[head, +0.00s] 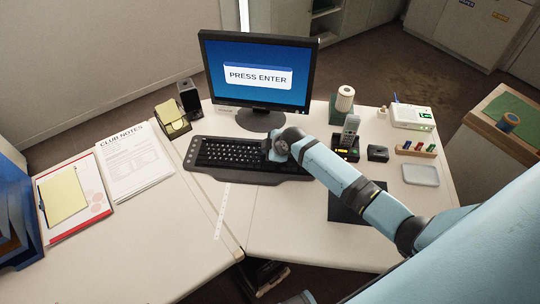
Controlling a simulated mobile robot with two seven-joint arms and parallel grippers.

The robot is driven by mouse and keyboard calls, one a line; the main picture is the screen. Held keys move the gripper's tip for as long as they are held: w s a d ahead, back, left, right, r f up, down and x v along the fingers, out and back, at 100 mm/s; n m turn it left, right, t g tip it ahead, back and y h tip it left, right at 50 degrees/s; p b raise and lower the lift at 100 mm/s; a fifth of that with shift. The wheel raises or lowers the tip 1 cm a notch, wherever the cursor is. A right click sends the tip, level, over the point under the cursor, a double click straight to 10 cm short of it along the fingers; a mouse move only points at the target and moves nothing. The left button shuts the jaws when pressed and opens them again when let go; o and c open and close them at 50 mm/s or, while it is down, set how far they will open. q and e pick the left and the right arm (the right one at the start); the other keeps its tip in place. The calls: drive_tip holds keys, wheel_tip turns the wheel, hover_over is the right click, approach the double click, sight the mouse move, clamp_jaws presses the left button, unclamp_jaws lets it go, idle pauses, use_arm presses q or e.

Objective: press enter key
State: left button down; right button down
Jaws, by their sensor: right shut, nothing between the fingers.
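The black keyboard (225,153) lies on the white desk in front of the monitor (257,75). The monitor shows "PRESS ENTER" on a blue screen. My right gripper (270,152) is shut and empty, over the right part of the keyboard. My wrist and the gripper hide the keys there, the enter key among them. I cannot tell whether the fingertips touch a key. A dark mechanism (262,277) with a light blue part beside it shows below the desk's front edge; it looks like my left gripper, and its jaws are not clear.
Papers headed "CLUB NOTES" (135,161) and a clipboard (72,201) lie at left. A sticky-note holder (173,118) and a speaker (189,98) stand behind the keyboard. A phone (348,138), a white box (411,116) and a small tray (420,175) are at right. The front desk is mostly clear.

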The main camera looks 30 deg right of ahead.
drive_tip(key=shift+f, duration=0.35)
idle(0.7)
drive_tip(key=shift+r+p, duration=0.8)
wheel_tip(320, 180, up, 5)
drive_tip(key=p, duration=0.5)
idle(0.7)
